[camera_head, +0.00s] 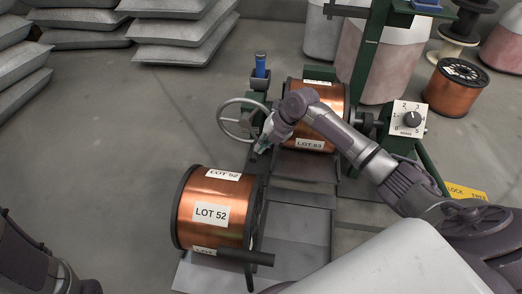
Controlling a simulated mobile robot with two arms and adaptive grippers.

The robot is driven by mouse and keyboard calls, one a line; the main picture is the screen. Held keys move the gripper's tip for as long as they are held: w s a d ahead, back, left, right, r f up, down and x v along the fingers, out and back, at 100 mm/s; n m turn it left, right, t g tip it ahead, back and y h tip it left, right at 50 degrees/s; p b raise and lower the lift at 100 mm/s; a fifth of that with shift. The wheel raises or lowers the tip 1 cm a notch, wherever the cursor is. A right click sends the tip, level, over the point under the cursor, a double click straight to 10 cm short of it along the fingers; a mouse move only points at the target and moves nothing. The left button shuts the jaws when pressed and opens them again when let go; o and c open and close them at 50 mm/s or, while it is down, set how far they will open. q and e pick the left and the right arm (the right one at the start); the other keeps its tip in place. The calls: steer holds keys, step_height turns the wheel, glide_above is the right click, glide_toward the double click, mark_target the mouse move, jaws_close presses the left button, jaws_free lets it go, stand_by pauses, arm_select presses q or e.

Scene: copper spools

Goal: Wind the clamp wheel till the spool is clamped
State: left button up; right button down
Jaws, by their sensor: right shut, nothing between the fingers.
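The clamp wheel (219,118) is a grey spoked handwheel on the left side of the green stand, near the middle of the view. A copper spool labelled LOT 53 (333,98) sits in the stand to its right, partly hidden by my right arm. My right gripper (261,146) is shut and empty, with its tips at the lower right of the wheel's rim. I cannot tell whether it touches the rim. My left arm shows only in part at the lower left; its gripper is out of view.
A copper spool labelled LOT 52 (213,214) rests on a grey plate in front of the stand. A brake dial (411,119) and a yellow LOCK/FREE plate (466,191) are at the right. A blue-topped post (260,66) rises behind the wheel.

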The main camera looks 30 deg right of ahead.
stand_by(0.3)
steer(key=shift+w+a+f+t+y+p, duration=0.15)
steer(key=shift+a+f+p, duration=0.05)
steer(key=shift+f, duration=0.2)
steer(key=shift+w+a+f+t+y+p, duration=0.1)
steer(key=shift+a+f+t+y+p, duration=0.1)
steer(key=shift+f, duration=0.2)
steer(key=shift+w+a+f+t+y+b, duration=0.3)
steer(key=shift+f+t+y+b, duration=0.35)
steer(key=shift+b, duration=0.55)
steer(key=shift+a+r, duration=0.15)
steer(key=shift+w+r+y, duration=0.1)
steer(key=shift+y, duration=0.2)
steer(key=shift+r, duration=0.1)
